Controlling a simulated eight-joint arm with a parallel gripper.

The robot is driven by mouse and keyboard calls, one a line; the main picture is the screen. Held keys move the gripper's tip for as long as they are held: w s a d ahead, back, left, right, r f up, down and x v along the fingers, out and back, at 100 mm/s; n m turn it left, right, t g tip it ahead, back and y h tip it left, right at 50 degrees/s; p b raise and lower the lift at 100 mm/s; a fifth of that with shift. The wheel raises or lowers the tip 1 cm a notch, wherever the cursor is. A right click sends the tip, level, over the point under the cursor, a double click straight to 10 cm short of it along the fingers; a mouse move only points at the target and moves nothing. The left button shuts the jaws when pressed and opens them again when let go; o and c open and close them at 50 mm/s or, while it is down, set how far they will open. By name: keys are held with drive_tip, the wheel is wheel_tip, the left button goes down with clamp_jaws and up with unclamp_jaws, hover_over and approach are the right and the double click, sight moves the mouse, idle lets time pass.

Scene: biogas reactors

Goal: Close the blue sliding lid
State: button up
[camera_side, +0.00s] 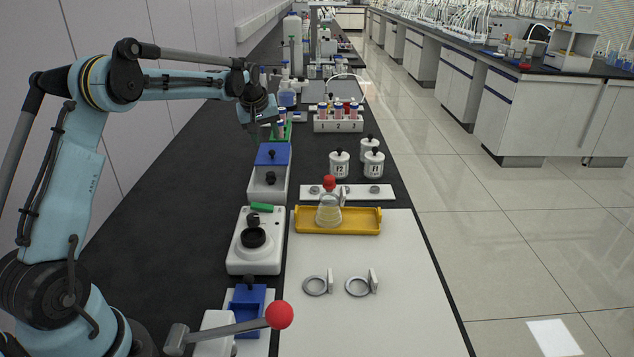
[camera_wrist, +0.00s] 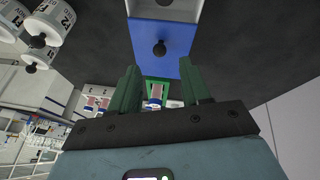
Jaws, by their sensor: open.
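The blue sliding lid (camera_side: 273,153), with a black knob, sits at the far end of a white box (camera_side: 267,196). The nearer part of the box is uncovered, and a dark knobbed object (camera_side: 270,179) shows there. In the wrist view the blue lid (camera_wrist: 178,37) lies ahead of the fingertips, with its knob (camera_wrist: 160,48) facing me. My gripper (camera_wrist: 159,72) has its green fingers apart with nothing held between them. In the side view my gripper (camera_side: 267,128) hangs just beyond the lid, apart from it; its fingers are small and hard to make out.
A green rack with tubes (camera_side: 283,131) stands right behind the box. White jars (camera_side: 339,165) and a numbered tube rack (camera_side: 338,124) stand to the right. Nearer are a white device (camera_side: 253,258), a yellow tray (camera_side: 364,227) with a flask (camera_side: 328,211), and a red-knobbed lever (camera_side: 280,315).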

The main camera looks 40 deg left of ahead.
sight(271, 150)
drive_tip(key=shift+x, duration=2.8)
clamp_jaws()
